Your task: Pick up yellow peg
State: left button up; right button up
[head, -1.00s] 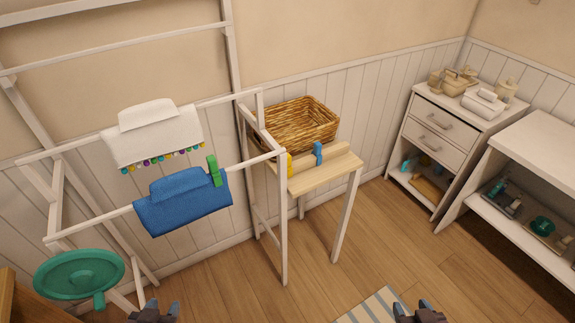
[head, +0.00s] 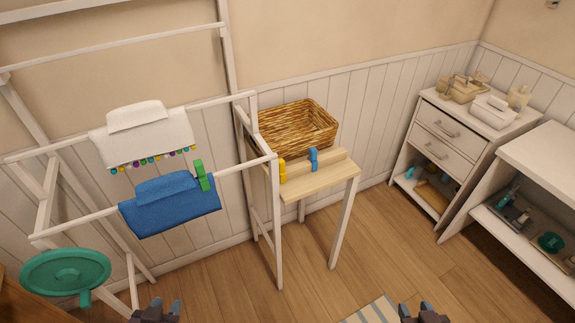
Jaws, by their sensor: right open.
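The yellow peg (head: 282,170) stands upright on the small wooden table (head: 318,184), close to its left end and just beside the white drying rack's post. A blue peg (head: 314,159) stands to its right on the same table. A green peg (head: 202,176) is clipped on the rack's front rail over the blue towel. My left gripper (head: 163,308) is at the bottom edge, left of the table and far from the yellow peg. Its fingers look apart and nothing shows between them. My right gripper (head: 422,308) is open and empty at the bottom edge, right of the table.
The white drying rack (head: 276,225) stands left of the table and its post partly screens it. A wicker basket (head: 297,127) sits behind the pegs. A teal basin (head: 66,272) is at lower left. A drawer cabinet (head: 442,141) stands right. Floor before the table is clear.

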aim_at(283, 175)
jog(key=i+l+u, duration=0.1)
jog(key=l, duration=0.4)
jog(key=i+l+u, duration=0.1)
jog(key=l, duration=0.45)
jog(key=i+l+u, duration=0.1)
jog(key=l, duration=0.4)
jog(key=i+l+u, duration=0.1)
jog(key=l, duration=0.45)
jog(key=i+l+u, duration=0.1)
jog(key=l, duration=0.45)
jog(key=i, duration=0.05)
